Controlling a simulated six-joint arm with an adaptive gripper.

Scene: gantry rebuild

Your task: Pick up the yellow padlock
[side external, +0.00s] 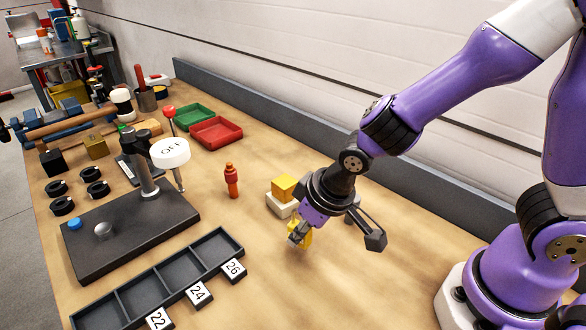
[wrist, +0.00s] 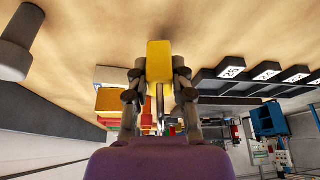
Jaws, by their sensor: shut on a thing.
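The yellow padlock (wrist: 159,62) is between the two fingers of my gripper (wrist: 159,88) in the wrist view, with its metal shackle pointing back toward the palm. In the side view the padlock (side external: 305,234) shows as a yellow patch at the tip of my gripper (side external: 299,236), partly hidden by the fingers. My gripper is shut on it. It hangs over the bare wood of the bench, and I cannot tell whether the padlock touches the surface.
A yellow-orange block (side external: 285,187) on a white block (side external: 279,206) stands close behind my gripper. An orange-red figure-like piece (side external: 231,182) stands left of them. A dark compartment tray (side external: 170,268) with number tags lies at front left. Bare bench lies right of my gripper.

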